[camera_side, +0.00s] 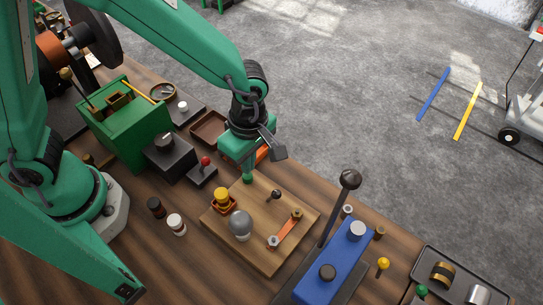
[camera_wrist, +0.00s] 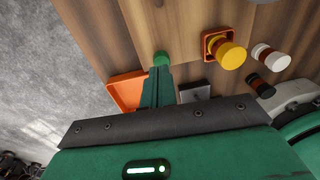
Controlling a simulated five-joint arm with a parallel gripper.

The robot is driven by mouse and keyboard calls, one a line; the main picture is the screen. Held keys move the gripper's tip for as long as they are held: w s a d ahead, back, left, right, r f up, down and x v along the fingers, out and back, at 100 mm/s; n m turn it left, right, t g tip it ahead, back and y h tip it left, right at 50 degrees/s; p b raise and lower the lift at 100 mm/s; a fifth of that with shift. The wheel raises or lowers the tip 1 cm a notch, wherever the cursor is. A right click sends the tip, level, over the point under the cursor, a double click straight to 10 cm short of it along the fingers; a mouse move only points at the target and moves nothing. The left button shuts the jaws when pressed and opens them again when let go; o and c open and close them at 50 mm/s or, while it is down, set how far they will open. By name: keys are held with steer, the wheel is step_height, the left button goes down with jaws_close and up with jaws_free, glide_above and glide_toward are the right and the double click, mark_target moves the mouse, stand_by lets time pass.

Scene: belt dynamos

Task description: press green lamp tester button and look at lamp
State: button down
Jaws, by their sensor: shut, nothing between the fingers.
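The lamp tester is a wooden board (camera_side: 270,243) on the bench. Its green button (camera_side: 248,179) is near the board's far edge, and it also shows in the wrist view (camera_wrist: 161,58). My gripper (camera_side: 246,168) points down, shut and empty, with its fingertips right at the button's top. I cannot tell whether they touch or press it. The lamp (camera_side: 240,223) is a rounded grey bulb on the board and looks unlit.
A yellow knob on an orange base (camera_side: 222,197) stands close by on the board, left of the button. A small black lever (camera_side: 275,195) and an orange bar (camera_side: 286,229) are to the right. A blue box (camera_side: 328,270) with a tall lever stands at front right.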

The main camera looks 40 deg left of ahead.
mark_target(253, 176)
steer(key=shift+f, duration=0.7)
steer(key=shift+s+a+f, duration=0.1)
steer(key=shift+s+f, duration=0.05)
steer(key=shift+f, duration=0.95)
steer(key=shift+r, duration=0.15)
step_height(253, 176, up, 15)
steer(key=w, duration=0.1)
steer(key=shift+w, duration=0.15)
steer(key=shift+r, duration=0.1)
stand_by(0.5)
